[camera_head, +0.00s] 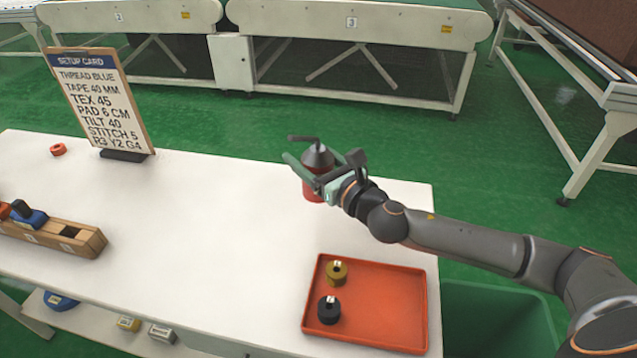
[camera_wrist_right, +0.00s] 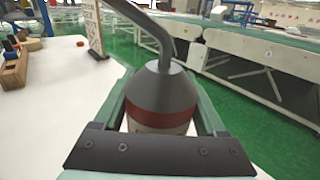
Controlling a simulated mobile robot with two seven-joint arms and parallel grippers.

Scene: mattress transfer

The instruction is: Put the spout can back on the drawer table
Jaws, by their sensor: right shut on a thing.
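The spout can (camera_head: 317,172) is red with a grey cone top and a bent grey spout. It stands out near the back edge of the white drawer table (camera_head: 200,220) in the head view. My right gripper (camera_head: 308,178) is shut on the can, with its green fingers on either side of the body. In the right wrist view the can (camera_wrist_right: 163,95) is upright between the fingers. The can's base is partly hidden by the gripper, so I cannot tell whether it touches the table. My left gripper is not in view.
An orange tray (camera_head: 380,298) with a yellow and a black knobbed piece lies at the table's front right. A wooden block holder (camera_head: 75,240), a setup card (camera_head: 100,98) and an orange ring (camera_head: 58,149) are at left. A green bin (camera_head: 495,320) stands right of the table.

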